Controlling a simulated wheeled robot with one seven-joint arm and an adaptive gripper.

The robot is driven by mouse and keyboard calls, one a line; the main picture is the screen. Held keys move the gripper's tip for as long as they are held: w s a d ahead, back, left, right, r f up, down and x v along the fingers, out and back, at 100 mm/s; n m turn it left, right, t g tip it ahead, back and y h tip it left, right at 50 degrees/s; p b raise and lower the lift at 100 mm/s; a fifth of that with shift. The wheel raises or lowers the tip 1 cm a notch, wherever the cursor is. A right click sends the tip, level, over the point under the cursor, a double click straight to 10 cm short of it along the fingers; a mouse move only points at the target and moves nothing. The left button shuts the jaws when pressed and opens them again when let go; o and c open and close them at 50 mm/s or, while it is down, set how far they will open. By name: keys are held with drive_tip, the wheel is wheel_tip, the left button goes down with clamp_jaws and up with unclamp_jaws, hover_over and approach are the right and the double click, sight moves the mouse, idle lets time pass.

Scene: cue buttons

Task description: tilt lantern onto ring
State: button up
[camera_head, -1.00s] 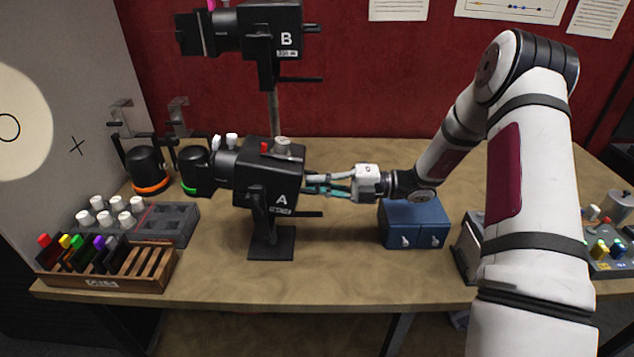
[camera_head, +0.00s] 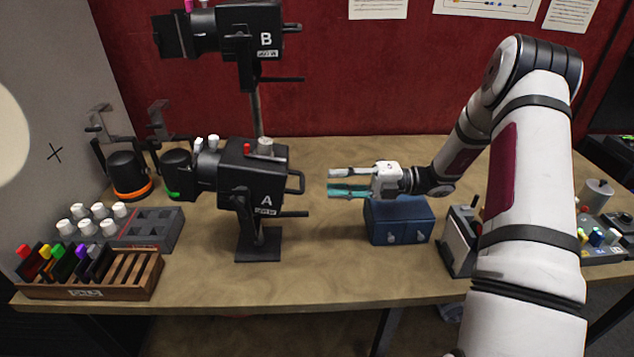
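Lantern A (camera_head: 250,178), a black box spotlight on a stand, faces left and has a rear handle (camera_head: 298,182). Lantern B (camera_head: 250,35), similar, is on a pole above and behind it. My gripper (camera_head: 332,182) is open and empty, right of lantern A's handle with a clear gap, its fingers pointing left. A pale round light spot (camera_head: 10,123) is on the grey panel at the left edge, cut off by the frame. The ring is outside this view.
A cross mark (camera_head: 55,153) is on the grey panel. A blue box (camera_head: 400,220) stands below my gripper. A wooden rack (camera_head: 92,290) with coloured pieces and a grey tray (camera_head: 160,228) with white knobs are at left. The front middle table is clear.

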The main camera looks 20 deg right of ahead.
drive_tip(key=shift+v, duration=1.75)
drive_tip(key=s+a+r+n+g+h, duration=0.8)
drive_tip(key=s+a+r+n, duration=0.4)
drive_tip(key=n, duration=0.7)
drive_tip(key=s+r+n+t+h, duration=0.3)
drive_tip(key=s+n, duration=0.4)
drive_tip(key=n, duration=0.3)
drive_tip(key=s+r+n+t+h, duration=0.3)
drive_tip(key=s+n+t+h, duration=0.2)
drive_tip(key=n, duration=0.5)
drive_tip(key=shift+s+d+n+h, duration=0.3)
drive_tip(key=shift+s+d+h, duration=0.1)
drive_tip(key=shift+s+h, duration=0.4)
drive_tip(key=shift+s, duration=0.1)
